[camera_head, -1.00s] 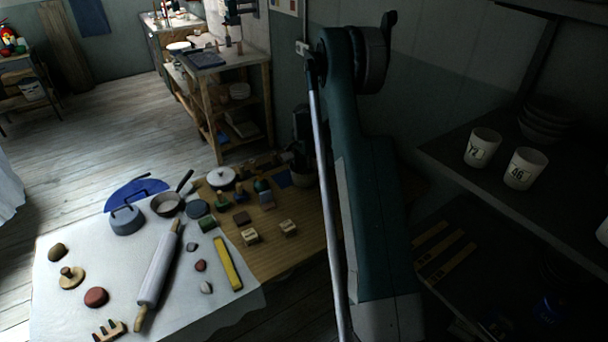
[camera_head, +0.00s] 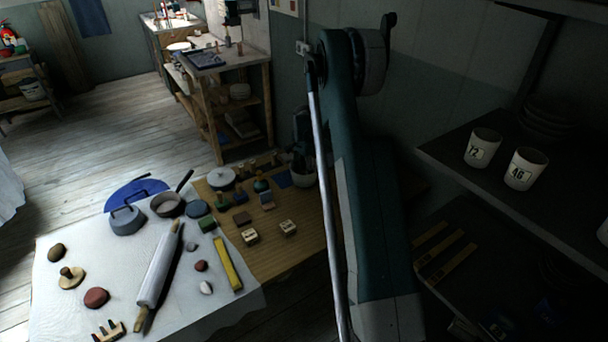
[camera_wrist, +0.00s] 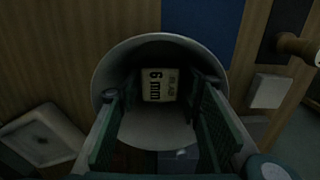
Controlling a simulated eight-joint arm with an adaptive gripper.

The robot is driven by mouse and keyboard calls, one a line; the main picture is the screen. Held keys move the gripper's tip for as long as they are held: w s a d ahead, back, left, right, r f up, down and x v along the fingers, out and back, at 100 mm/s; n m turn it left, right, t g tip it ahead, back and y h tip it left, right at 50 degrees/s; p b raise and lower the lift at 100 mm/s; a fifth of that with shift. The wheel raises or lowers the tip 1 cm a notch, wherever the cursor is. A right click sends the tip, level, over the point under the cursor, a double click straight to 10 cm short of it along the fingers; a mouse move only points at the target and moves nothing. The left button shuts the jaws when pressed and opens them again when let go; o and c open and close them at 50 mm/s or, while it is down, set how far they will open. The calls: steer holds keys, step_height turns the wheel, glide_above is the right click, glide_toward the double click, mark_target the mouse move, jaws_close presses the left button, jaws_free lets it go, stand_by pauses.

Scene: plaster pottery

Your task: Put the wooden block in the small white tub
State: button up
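The small white tub (camera_wrist: 106,76) fills the middle of the wrist view, seen from above. A pale block (camera_wrist: 159,85) printed "6 mm" lies inside it, near the far wall; it looks like the wooden block. My gripper (camera_wrist: 165,88) reaches into the tub with its fingers spread, one on each side of the block, with dark gaps between. In the head view the tub (camera_head: 304,178) stands at the table's back right, partly behind my arm. My gripper (camera_head: 300,125) is a dark shape above it there, and its fingers cannot be made out.
Two labelled blocks (camera_head: 250,237) (camera_head: 288,228) and several small pieces stand on the wooden board (camera_head: 285,258) in front of the tub. A rolling pin (camera_head: 158,270) lies on the white cloth. A shelf with two white cups (camera_head: 483,148) (camera_head: 525,168) is at right.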

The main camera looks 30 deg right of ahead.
mark_target(304, 173)
step_height(304, 173, up, 12)
steer(key=p, duration=0.1)
steer(key=shift+p, duration=0.35)
steer(key=shift+r, duration=0.1)
stand_by(0.6)
steer(key=s+a+r+n+t, duration=0.2)
steer(key=s+a+r+n, duration=0.2)
steer(key=s+a+r, duration=0.65)
steer(key=s+a+r+n+t, duration=0.1)
steer(key=s+a+r+n, duration=0.45)
steer(key=a+r, duration=0.7)
steer(key=s+a+n+t, duration=0.2)
steer(key=s+a+n, duration=0.2)
steer(key=s, duration=1)
steer(key=s+a+n+t, duration=0.2)
steer(key=s+a+n, duration=0.2)
steer(key=s+a, duration=0.7)
steer(key=s, duration=0.4)
steer(key=shift+a+f, duration=0.2)
steer(key=shift+f, duration=0.1)
